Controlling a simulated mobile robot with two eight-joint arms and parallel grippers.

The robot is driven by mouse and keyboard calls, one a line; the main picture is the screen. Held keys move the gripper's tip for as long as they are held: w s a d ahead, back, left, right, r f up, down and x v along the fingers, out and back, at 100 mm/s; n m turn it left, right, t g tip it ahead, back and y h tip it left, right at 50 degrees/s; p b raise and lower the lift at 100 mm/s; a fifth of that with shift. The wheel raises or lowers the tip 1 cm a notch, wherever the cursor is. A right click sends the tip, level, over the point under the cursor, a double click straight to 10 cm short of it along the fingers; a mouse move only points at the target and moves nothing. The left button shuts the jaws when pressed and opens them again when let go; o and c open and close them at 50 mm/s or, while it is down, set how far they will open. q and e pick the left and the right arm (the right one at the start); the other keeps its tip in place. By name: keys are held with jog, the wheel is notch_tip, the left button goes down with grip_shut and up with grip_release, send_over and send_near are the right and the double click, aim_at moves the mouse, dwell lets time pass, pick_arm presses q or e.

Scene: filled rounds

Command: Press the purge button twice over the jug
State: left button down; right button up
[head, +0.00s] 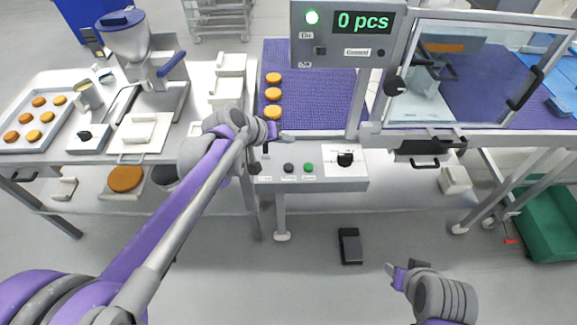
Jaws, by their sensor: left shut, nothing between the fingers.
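My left gripper (286,136) is shut and empty. It hangs over the front edge of the purple belt, just above the control panel (265,181). The panel carries a black button (289,168), a green button (308,168) and a black knob (345,159); their labels are too small to read, so I cannot tell which is the purge button. A pale metal cup or jug (88,96) stands on the left table, left of the hopper machine (126,40). My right gripper (395,270) is low at the right, away from everything; its fingers are too small to read.
Several orange rounds lie on a tray (62,138) at the left, and 3 lie on the purple belt (320,100). A black pedal (350,246) lies on otherwise open floor.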

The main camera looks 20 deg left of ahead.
pick_arm(q)
jog(key=shift+f, duration=0.1)
pick_arm(e)
jog(key=shift+f, duration=0.1)
pick_arm(q)
jog(key=b, duration=0.5)
send_over(286, 169)
notch_tip(286, 169, down, 8)
jog(key=shift+r, duration=0.1)
jog(key=shift+f, duration=0.4)
pick_arm(e)
notch_tip(286, 169, down, 7)
jog(key=s, duration=0.2)
jog(key=shift+s+g, duration=0.15)
jog(key=shift+g, duration=0.15)
dwell(0.8)
pick_arm(q)
jog(key=shift+f+b, duration=0.4)
jog(key=shift+f, duration=0.05)
pick_arm(e)
jog(key=shift+s+f, duration=0.1)
jog(key=shift+f, duration=0.1)
